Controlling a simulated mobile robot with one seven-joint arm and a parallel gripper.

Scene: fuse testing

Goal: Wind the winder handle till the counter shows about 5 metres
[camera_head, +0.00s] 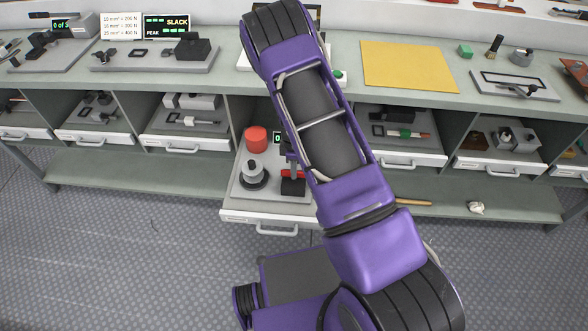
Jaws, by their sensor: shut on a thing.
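The winder stands in a pulled-out drawer (267,217) below the bench, partly covered by my arm. A black block (293,187) with a red part and a grey upright stands to the right, close against my arm's outline. The winder handle cannot be made out. My gripper is hidden behind my purple arm, so its hold cannot be seen.
Other drawers with tools flank the open one, including a left drawer (188,143) and a right drawer (402,157). The lower shelf (140,178) is mostly bare.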

